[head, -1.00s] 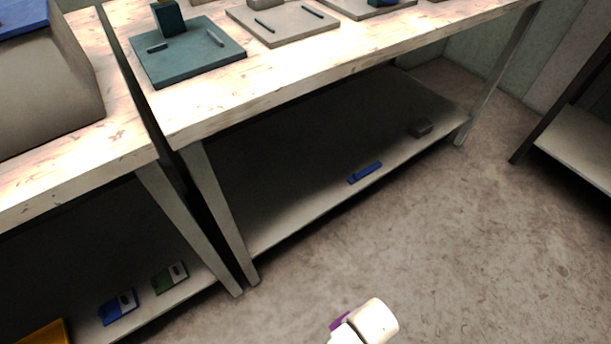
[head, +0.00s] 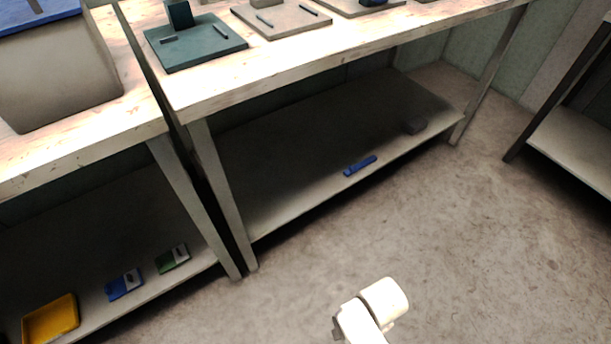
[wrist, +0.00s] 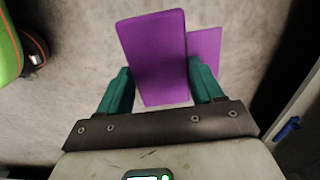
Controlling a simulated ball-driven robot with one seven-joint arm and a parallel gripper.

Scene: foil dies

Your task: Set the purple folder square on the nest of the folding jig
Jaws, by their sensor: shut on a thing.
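The purple folder (wrist: 157,55) is held between the teal fingers of my gripper (wrist: 160,85) in the wrist view. It has a large front panel and a second purple panel partly behind it on the right. My gripper is shut on it, over bare floor. In the head view my white arm shows at the bottom, and the folder is hidden. Several flat fixtures stand on the workbench: a teal plate (head: 215,55) with a block and two dark pins, a beige plate (head: 290,30) with two pins, and a third at the top edge. I cannot tell which is the folding jig.
The left bench holds a large grey bin (head: 60,85); below are a yellow tray (head: 50,318) and blue and green packs. The floor (head: 480,240) is clear.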

